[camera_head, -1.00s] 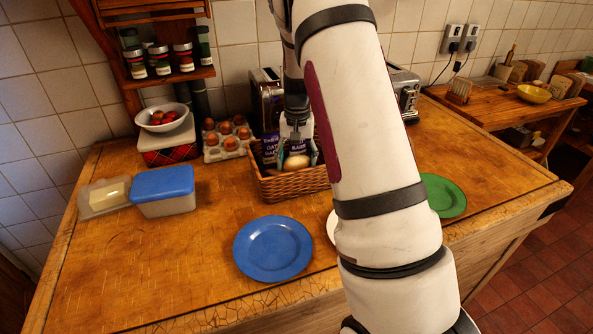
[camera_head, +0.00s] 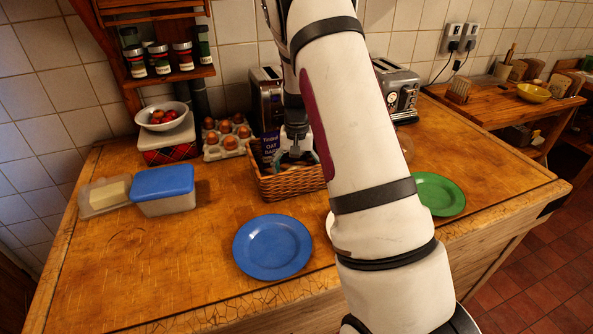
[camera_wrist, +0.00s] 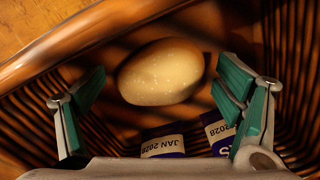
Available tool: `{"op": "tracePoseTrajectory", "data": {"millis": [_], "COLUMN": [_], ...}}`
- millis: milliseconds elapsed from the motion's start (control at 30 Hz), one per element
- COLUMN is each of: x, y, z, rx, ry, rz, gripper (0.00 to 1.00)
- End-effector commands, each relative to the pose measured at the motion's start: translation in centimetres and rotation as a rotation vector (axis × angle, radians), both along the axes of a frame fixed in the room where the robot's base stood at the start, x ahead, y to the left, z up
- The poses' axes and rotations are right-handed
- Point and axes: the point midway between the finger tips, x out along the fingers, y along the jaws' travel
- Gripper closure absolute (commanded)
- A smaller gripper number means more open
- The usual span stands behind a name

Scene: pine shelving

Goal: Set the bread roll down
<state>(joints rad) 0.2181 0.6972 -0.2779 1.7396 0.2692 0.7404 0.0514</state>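The bread roll (camera_wrist: 160,72), tan, oval and lightly speckled, lies inside the wicker basket (camera_head: 291,187) in the wrist view. In the head view the roll cannot be made out behind the basket's front wall. My gripper (camera_head: 297,159) is at the basket's mouth. In the wrist view its green-padded fingers (camera_wrist: 160,86) are spread wide, one on each side of the roll, with visible gaps between pads and roll. The gripper holds nothing.
Labelled packets (camera_wrist: 163,144) stand in the basket beside the roll. Behind it are a toaster (camera_head: 267,98) and an egg tray (camera_head: 226,143). A blue plate (camera_head: 272,247) and a green plate (camera_head: 438,194) lie in front and right. The counter's left front is clear.

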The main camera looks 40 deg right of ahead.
Motion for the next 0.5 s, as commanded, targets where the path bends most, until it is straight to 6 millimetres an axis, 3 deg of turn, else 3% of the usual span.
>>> {"op": "tracePoseTrajectory", "data": {"millis": [267, 500], "x": [0.1, 0.1], "y": [0.0, 0.0], "z": [0.7, 4.7], "rx": [-0.001, -0.001], "ry": [-0.003, -0.004], "rz": [0.001, 0.001], "gripper": [0.15, 0.15]}}
